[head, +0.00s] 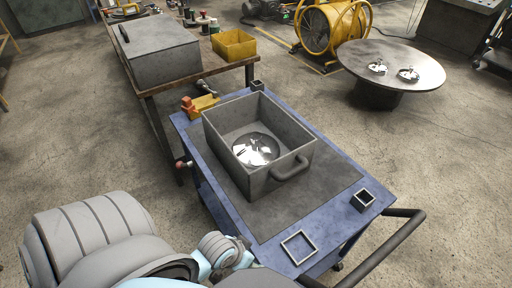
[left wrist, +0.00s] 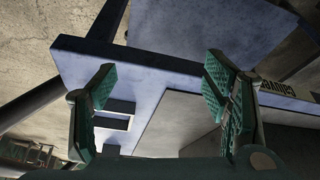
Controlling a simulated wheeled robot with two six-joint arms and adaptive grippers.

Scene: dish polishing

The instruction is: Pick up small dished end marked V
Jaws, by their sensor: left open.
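A shiny round dished end (head: 262,148) lies in the open grey metal box (head: 228,161) on the blue cart. Two smaller shiny dished ends, a left one (head: 377,68) and a right one (head: 408,75), lie apart on the round table (head: 425,62). I cannot read a V on any of them. In the left wrist view my left gripper (left wrist: 160,88) is open, with green padded fingers and nothing between them. It is above the blue cart top (left wrist: 165,72). My left arm enters the head view at bottom left; its fingertips are not clear there. My right gripper is in neither view.
The blue cart (head: 330,215) has a dark handle bar (head: 392,232) and small square sockets at its corners. A workbench behind it carries a closed grey box (head: 160,48) and a yellow bin (head: 233,44). A yellow fan (head: 322,27) stands left of the round table.

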